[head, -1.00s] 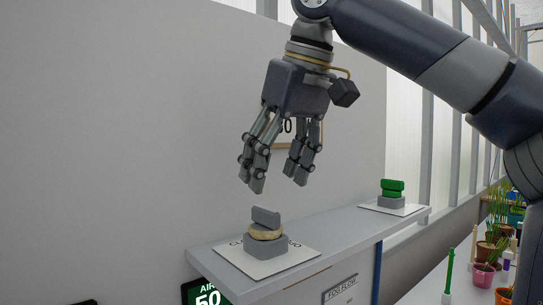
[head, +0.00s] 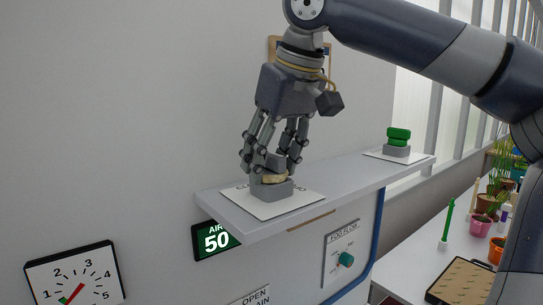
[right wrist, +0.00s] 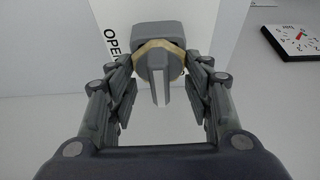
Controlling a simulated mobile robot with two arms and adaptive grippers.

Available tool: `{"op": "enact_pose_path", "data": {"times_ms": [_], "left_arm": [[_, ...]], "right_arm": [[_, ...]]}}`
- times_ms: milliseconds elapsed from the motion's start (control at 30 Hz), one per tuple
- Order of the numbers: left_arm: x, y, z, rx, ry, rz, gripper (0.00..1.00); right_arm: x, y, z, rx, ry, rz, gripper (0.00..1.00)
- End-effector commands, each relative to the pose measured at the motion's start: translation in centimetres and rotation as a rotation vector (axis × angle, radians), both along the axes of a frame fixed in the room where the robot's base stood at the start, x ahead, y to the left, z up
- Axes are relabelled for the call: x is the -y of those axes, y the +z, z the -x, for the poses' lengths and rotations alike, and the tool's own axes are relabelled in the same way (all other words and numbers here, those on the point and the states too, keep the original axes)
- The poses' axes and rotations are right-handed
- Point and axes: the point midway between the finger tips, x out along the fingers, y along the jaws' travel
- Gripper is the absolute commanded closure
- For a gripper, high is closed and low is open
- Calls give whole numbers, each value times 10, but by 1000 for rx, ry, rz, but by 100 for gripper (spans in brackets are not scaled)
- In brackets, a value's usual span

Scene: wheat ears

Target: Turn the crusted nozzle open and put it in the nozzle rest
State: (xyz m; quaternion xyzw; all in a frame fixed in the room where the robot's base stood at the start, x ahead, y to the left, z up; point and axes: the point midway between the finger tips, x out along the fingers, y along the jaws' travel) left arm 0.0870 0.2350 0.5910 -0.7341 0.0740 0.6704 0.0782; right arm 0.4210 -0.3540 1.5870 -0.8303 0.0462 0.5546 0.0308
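The crusted nozzle (head: 275,178), grey with a rough tan ring, sits on a grey block (head: 270,190) on a white labelled card on the shelf. My right gripper (head: 270,166) points down over it, fingers on both sides. In the right wrist view the nozzle's grey bar (right wrist: 160,88) stands between the spread fingers, with gaps at both sides. The gripper is open. The card's lettering is partly hidden; "OPEN" shows in the wrist view. I cannot identify a nozzle rest. My left gripper is not in view.
A green nozzle (head: 398,136) sits on a grey block at the shelf's far right end. Below the shelf (head: 345,178) are a green "50" display (head: 216,238) and a fog flow knob (head: 346,259). A dial (head: 75,277) is lower left. Potted plants stand at right.

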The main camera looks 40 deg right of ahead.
Motion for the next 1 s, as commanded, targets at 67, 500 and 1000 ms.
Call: {"op": "enact_pose_path", "data": {"times_ms": [67, 500, 1000], "left_arm": [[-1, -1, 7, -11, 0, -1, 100], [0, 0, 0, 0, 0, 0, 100], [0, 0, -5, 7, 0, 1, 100]], "right_arm": [[0, 0, 0, -1, 0, 0, 80], [0, -1, 0, -3, 30, -2, 98], [0, -1, 0, -4, 584, -3, 98]]}}
